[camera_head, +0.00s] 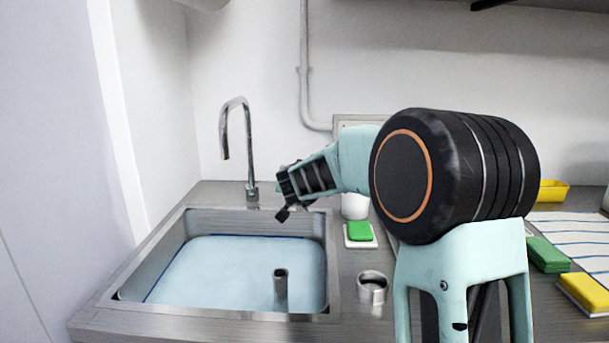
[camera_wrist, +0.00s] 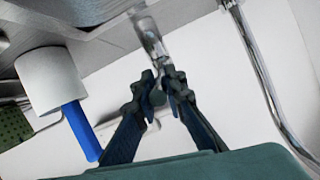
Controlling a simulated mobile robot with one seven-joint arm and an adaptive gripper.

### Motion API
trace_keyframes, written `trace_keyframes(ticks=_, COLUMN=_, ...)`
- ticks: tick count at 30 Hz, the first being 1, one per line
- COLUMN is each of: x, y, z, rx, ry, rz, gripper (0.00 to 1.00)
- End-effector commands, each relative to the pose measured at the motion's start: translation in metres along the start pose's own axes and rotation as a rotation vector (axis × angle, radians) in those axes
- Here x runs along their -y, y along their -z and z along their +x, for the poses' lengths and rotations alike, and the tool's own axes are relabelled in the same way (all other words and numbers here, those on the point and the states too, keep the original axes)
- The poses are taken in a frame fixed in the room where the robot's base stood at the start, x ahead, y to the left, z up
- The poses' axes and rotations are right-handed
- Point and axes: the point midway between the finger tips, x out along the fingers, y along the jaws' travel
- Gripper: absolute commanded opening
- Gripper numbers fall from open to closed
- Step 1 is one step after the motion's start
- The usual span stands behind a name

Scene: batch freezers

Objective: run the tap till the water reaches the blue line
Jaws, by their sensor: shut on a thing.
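The steel sink (camera_head: 145,310) holds pale blue water (camera_head: 225,270). A dark blue line (camera_head: 172,262) shows along the sink's left and back walls, right at the water's edge; I cannot tell whether the water is just under it or touching it. The chrome tap (camera_head: 250,150) stands behind the sink, its spout arching left over it. I see no stream below the spout. My gripper (camera_head: 284,206) is beside the tap's base, on its right. In the wrist view my gripper (camera_wrist: 158,90) is shut on the tap's lever (camera_wrist: 152,42), whose gripped end is mostly hidden.
A dark standpipe (camera_head: 280,288) rises from the water. Right of the sink are a steel ring-like cup (camera_head: 372,288), a green sponge (camera_head: 360,231) on a white dish, and a white canister (camera_head: 354,206), also in the wrist view (camera_wrist: 50,78). Further right lie another green sponge (camera_head: 547,254) and a yellow one (camera_head: 585,292).

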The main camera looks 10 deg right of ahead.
Motion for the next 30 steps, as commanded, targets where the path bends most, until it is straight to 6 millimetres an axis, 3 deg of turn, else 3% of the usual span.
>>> trace_keyframes(ticks=18, x=0.0044, y=-0.0051, z=-0.0002, rx=-0.002, ry=-0.023, rz=0.008, gripper=0.0)
trace_keyframes(ticks=19, x=0.0045, y=-0.0051, z=-0.0002, rx=-0.002, ry=-0.023, rz=0.008, gripper=0.13)
trace_keyframes(ticks=23, x=0.0044, y=-0.004, z=-0.0003, rx=-0.003, ry=-0.023, rz=0.008, gripper=0.27)
trace_keyframes(ticks=30, x=0.0038, y=-0.002, z=-0.0005, rx=-0.006, ry=-0.024, rz=0.009, gripper=0.28)
